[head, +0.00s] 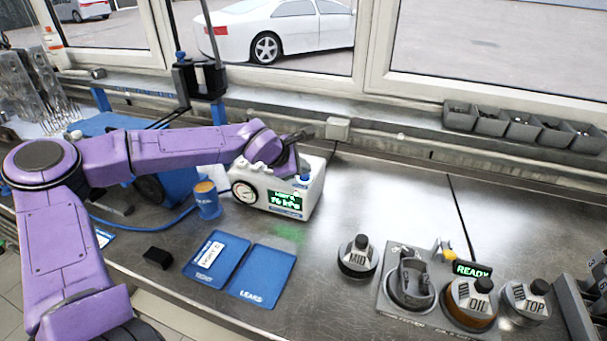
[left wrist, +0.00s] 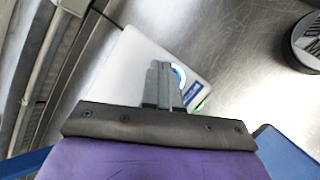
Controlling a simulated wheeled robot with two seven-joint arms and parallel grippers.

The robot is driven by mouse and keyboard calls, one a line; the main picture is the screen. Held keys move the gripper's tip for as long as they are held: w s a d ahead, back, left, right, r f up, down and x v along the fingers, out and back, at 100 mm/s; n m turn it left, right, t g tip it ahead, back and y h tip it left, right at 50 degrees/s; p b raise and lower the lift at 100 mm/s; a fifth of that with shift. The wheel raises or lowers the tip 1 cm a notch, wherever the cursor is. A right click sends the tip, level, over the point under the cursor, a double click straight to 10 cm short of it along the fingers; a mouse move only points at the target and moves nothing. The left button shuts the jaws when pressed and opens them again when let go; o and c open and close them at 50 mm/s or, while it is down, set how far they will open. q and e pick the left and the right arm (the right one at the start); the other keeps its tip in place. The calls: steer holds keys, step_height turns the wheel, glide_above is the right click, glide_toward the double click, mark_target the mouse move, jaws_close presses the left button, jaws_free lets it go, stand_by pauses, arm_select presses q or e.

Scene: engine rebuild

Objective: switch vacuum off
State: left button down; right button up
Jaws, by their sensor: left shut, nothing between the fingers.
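The vacuum unit (head: 315,188) is a white box with a round gauge, a green-lit display reading about 76 kPa, and a blue part (head: 304,178) on top. It stands on the steel bench; part of it also shows in the left wrist view (left wrist: 130,72). My left gripper (head: 302,166) is over the top of the unit, close to the blue part. Its fingers are shut and empty in the left wrist view (left wrist: 163,75). I cannot tell whether they touch the unit. The fingers hide part of its top. My right gripper is not in view.
Blue mats (head: 265,273) marked TIGHT and LEAKS lie in front of the unit. A blue cup-like part (head: 206,200) stands left of it. Weights marked MID (head: 357,258), OIL (head: 470,303) and TOP (head: 526,302) stand at right. Grey bins (head: 520,127) line the back ledge.

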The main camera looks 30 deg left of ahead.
mark_target(302, 177)
arm_select(q)
steer(key=shift+f, duration=0.1)
stand_by(0.5)
steer(key=shift+f, duration=0.3)
steer(key=shift+r+p, duration=0.35)
steer(key=shift+p, duration=0.2)
step_height(302, 177, up, 6)
steer(key=p, duration=0.6)
steer(key=shift+r+p, duration=0.15)
steer(key=shift+p, duration=0.2)
